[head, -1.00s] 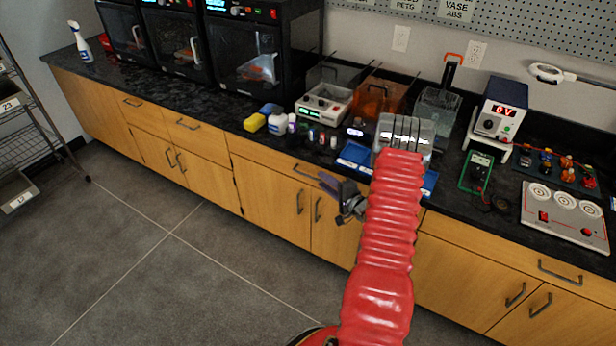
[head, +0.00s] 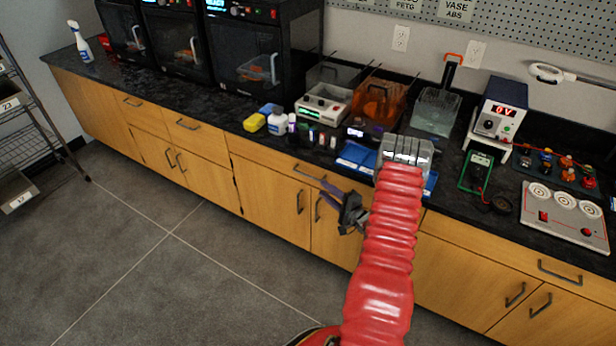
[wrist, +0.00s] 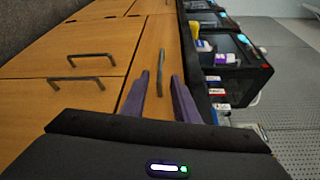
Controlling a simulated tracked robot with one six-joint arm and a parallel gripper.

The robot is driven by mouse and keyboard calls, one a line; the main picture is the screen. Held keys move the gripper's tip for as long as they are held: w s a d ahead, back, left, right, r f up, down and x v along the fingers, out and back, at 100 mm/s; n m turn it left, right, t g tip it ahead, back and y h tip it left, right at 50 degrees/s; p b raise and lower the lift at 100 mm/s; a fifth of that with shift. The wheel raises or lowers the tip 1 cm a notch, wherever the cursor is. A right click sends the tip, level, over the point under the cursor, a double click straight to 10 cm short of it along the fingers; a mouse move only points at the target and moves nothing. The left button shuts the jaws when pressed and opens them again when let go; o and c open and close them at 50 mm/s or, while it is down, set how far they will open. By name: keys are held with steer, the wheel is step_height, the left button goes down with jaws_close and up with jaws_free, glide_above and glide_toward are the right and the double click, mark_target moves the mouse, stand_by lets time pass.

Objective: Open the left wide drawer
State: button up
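The left wide drawer (head: 262,156) is a wood front under the black counter, above two doors, and looks shut. Its grey bar handle (head: 308,174) shows just up and left of my gripper (head: 331,186). In the wrist view the handle (wrist: 161,66) lies lengthwise in line with the gap between the two purple fingers of my gripper (wrist: 159,84). The fingers are apart, one on each side of the handle's near end. I cannot tell whether they touch it. My red arm hides the drawer's right end in the head view.
Door handles (head: 300,202) stand below the drawer. Another wide drawer (head: 470,248) is at the right. The counter (head: 220,112) above carries printers, bottles, trays and a power supply (head: 497,110). The grey floor (head: 150,270) in front is clear.

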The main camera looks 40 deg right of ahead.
mark_target(308, 176)
steer(key=w, duration=0.7)
steer(key=w+f, duration=0.1)
steer(key=w, duration=0.3)
steer(key=shift+w+d, duration=0.2)
steer(key=shift+d, duration=0.05)
steer(key=shift+c, duration=0.2)
steer(key=c, duration=0.6)
jaws_close()
steer(key=shift+f, duration=0.1)
